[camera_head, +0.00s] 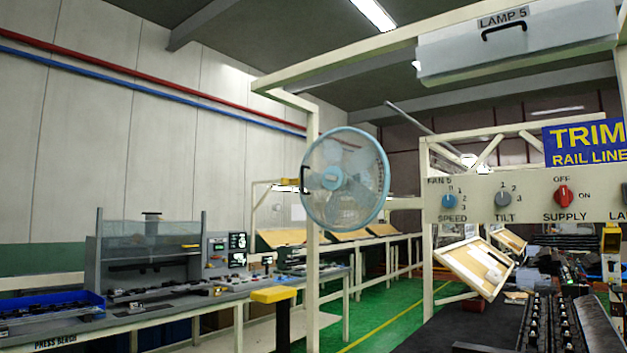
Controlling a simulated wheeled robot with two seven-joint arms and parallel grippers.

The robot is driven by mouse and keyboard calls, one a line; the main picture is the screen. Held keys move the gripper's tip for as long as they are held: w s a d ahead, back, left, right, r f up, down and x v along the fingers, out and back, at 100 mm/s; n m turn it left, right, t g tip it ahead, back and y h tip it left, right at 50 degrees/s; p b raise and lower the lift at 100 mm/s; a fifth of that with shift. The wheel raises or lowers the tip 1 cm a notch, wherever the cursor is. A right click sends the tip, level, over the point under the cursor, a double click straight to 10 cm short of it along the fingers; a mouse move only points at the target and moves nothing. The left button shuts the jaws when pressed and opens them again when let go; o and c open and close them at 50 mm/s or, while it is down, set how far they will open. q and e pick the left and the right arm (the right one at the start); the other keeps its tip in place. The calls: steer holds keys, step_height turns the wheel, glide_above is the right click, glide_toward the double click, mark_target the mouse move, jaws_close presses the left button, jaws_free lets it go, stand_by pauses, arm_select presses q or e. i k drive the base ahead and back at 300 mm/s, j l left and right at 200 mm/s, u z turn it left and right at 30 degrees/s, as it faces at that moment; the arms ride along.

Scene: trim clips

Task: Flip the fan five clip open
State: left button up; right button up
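The fan (345,180) is a light blue caged fan on a cream post, left of the control panel. A small dark and yellow clip (304,179) sits at the left rim of its cage, beside the post. It is too small to tell whether it is open or closed. The cream control panel (520,203) carries the label FAN 5 above a blue speed knob (448,201). A grey tilt knob (503,199) and a red supply switch (564,196) are to its right. Neither of my grippers is in view.
A cream frame with the LAMP 5 housing (518,42) hangs overhead at right. A dark bench with black parts (550,325) fills the lower right. A yellow-topped dark post (273,295) stands below the fan. The green floor (385,315) shows free room between benches.

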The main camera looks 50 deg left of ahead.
mark_target(284, 182)
steer(key=u, duration=1.45)
